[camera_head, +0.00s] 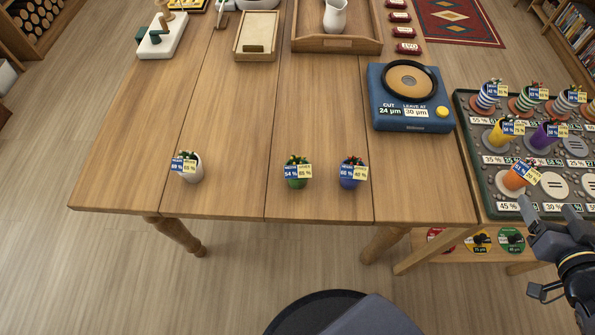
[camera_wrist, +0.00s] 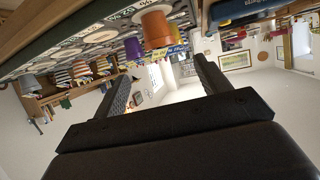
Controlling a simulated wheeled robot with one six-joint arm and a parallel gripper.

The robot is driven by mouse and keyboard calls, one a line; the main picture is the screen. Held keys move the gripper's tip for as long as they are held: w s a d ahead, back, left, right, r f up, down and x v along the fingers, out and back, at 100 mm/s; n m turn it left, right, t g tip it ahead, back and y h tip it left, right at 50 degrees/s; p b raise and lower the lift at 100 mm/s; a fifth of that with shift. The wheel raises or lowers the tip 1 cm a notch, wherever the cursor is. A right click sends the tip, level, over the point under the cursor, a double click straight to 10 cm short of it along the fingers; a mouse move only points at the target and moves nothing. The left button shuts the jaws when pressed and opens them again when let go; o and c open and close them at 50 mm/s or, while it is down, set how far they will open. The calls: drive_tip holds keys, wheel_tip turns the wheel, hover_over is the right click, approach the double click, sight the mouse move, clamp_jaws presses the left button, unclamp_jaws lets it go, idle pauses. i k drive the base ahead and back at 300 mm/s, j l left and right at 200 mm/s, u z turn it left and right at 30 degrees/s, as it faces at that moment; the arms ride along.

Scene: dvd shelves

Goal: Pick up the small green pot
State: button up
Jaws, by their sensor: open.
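The small green pot (camera_head: 297,177) stands upright near the front edge of the wooden table (camera_head: 230,140) in the head view. It holds a dark plant and carries blue and yellow labels, one reading 54 %. A white pot (camera_head: 189,170) stands to its left and a blue pot (camera_head: 350,176) to its right. My gripper (camera_head: 538,222) is at the far right of the head view, by the front of the pot tray and well away from the green pot. In the wrist view my gripper (camera_wrist: 158,85) has its jaws apart with nothing between them. The green pot does not show there.
A pot tray (camera_head: 487,191) at the right holds several pots, including an orange pot (camera_head: 514,176) near my gripper. A blue device (camera_head: 411,118) with a round disc sits on the table's right. Wooden trays lie at the back. The table's middle is clear.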

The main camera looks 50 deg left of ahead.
sight(298, 170)
drive_tip(key=k+j+u, duration=0.6)
drive_tip(key=u, duration=0.15)
drive_tip(key=k+j+u, duration=0.2)
drive_tip(key=j+u, duration=0.2)
drive_tip(key=j, duration=0.1)
